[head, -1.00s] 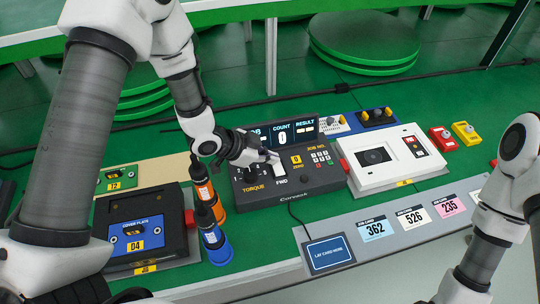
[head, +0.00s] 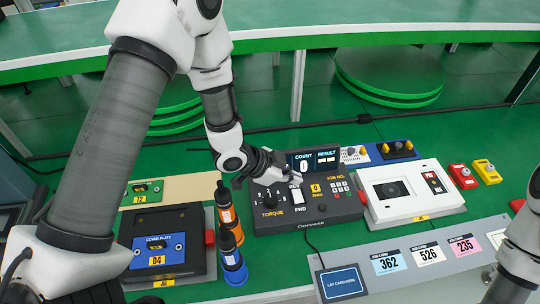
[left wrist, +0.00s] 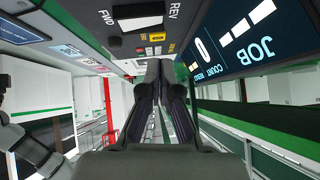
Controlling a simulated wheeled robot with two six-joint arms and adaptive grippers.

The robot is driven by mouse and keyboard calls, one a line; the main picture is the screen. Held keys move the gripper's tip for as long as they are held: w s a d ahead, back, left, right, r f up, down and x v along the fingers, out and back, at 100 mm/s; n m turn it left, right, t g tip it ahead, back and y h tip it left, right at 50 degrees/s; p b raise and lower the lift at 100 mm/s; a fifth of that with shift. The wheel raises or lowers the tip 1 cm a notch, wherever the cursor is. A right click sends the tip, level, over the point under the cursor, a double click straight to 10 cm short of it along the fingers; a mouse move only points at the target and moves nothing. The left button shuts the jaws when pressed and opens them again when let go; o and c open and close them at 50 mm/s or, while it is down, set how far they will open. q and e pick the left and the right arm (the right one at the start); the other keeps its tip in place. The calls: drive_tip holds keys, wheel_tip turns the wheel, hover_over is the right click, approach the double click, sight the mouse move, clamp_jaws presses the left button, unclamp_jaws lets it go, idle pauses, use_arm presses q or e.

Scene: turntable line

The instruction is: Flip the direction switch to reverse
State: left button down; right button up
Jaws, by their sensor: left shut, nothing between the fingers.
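The direction switch (head: 297,194) is a pale lever on the dark controller box, just above its FWD label in the head view. In the left wrist view the pale lever (left wrist: 138,14) shows at the top, between the FWD and REV labels. I cannot tell clearly which way it is tilted. My left gripper (head: 291,179) is shut and empty, over the controller's top beside the switch. Its closed fingertips (left wrist: 156,64) show close to the switch in the wrist view; contact cannot be judged. My right gripper is out of view.
The controller (head: 330,210) has a torque knob, keypad and display. A white unit (head: 440,205) stands to its right. Orange-banded (head: 225,196) and blue-banded (head: 233,270) tools stand to its left. Job cards lie on the grey strip (head: 372,240) in front.

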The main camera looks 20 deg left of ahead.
use_arm(q)
drive_tip(key=shift+s+a+r+b, duration=0.15)
drive_tip(key=shift+a+r+b, duration=0.3)
drive_tip(key=shift+r+b, duration=0.05)
drive_tip(key=shift+s+a+r+b, duration=0.15)
drive_tip(key=shift+a+r+b, duration=0.25)
drive_tip(key=shift+r+b, duration=0.1)
drive_tip(key=w+a+v, duration=0.1)
drive_tip(key=v, duration=0.6)
drive_tip(key=shift+s+r, duration=0.15)
drive_tip(key=shift+s, duration=0.05)
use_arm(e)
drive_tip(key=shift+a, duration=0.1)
use_arm(q)
drive_tip(key=shift+a, duration=0.1)
